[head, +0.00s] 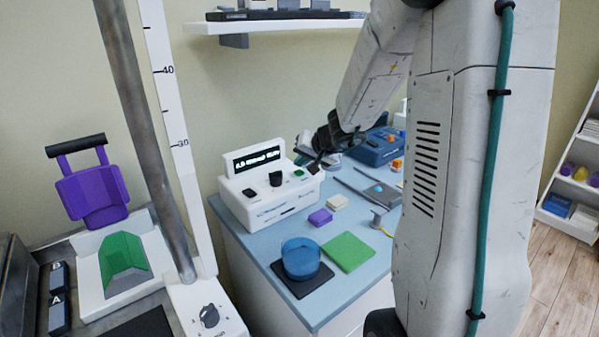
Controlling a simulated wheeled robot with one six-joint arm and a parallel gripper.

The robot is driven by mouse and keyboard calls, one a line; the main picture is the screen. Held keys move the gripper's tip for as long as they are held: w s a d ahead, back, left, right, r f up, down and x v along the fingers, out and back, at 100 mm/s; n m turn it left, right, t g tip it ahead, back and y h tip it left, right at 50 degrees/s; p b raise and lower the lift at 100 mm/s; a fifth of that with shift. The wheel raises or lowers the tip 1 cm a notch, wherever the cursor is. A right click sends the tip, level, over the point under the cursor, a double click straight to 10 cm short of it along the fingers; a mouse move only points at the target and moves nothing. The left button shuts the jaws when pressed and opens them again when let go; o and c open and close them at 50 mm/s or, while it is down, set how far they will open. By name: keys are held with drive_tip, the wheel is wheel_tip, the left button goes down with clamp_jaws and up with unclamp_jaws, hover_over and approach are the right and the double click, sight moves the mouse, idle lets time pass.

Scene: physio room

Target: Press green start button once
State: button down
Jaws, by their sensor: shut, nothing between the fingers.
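A white box-shaped device (268,203) stands on the blue-topped cabinet, with a lit text display (257,159) on its raised back. Its sloped top carries a dark switch at the left, a black knob (275,179) in the middle and a small green button (299,173) at the right. My gripper (315,167) is shut and empty, pointing down close to the right end of the device, just right of the green button. I cannot tell whether the fingertips touch the device.
On the cabinet top (258,259) are a blue bowl (301,257) on a dark mat, a green pad (348,251), a purple block (320,217), a cream block (337,202) and a blue case (375,148). A grey post (145,130) rises at the left; a wall shelf (275,25) hangs above.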

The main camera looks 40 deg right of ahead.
drive_tip(key=shift+r, duration=0.1)
drive_tip(key=shift+r, duration=2.4)
